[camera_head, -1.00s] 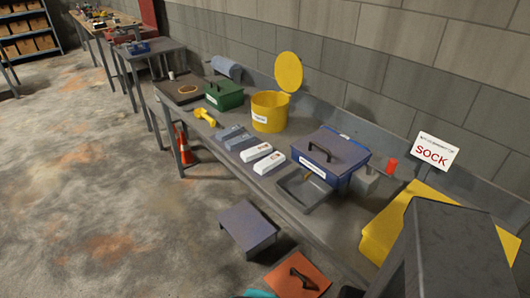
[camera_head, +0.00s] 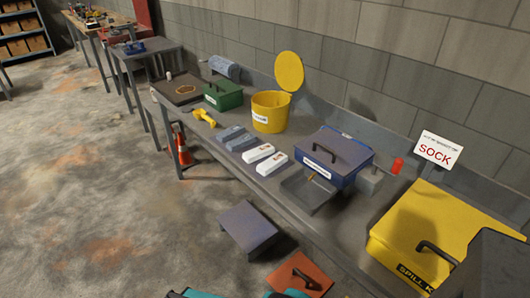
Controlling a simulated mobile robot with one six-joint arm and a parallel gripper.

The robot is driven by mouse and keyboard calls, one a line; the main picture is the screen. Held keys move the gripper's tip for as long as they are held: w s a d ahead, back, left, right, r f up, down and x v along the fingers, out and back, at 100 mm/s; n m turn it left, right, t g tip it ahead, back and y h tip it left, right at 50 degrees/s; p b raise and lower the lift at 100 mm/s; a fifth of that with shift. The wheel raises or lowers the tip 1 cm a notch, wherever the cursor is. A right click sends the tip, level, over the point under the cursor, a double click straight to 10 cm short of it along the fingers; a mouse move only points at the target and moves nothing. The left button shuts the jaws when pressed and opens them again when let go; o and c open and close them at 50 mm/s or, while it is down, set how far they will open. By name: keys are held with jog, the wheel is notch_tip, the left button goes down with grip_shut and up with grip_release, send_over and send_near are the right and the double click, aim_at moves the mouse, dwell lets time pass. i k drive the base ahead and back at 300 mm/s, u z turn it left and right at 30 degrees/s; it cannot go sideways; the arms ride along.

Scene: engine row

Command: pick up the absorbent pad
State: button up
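I cannot tell for certain which thing is the absorbent pad. Two flat grey pieces (camera_head: 234,138) lie side by side on the long bench, left of two white labelled packs (camera_head: 265,158). A closed yellow box (camera_head: 440,228) with a dark handle and lettering that begins "SPILL K" sits at the right end of the bench; its contents are hidden. A white card (camera_head: 437,150) reading "SOCK" stands behind it. My gripper is not in view. A dark block at the lower right, perhaps part of my arm, covers the box's right corner.
A blue case (camera_head: 331,157), a shallow grey tray (camera_head: 308,191), an open yellow bucket (camera_head: 271,112) and a green box (camera_head: 223,95) stand on the bench. A grey stool (camera_head: 247,226) and an orange-red lidded thing (camera_head: 300,272) stand below its front edge.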

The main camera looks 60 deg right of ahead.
aim_at(254, 155)
jog(key=u, duration=0.05)
jog(key=i, duration=1)
jog(key=z, duration=0.05)
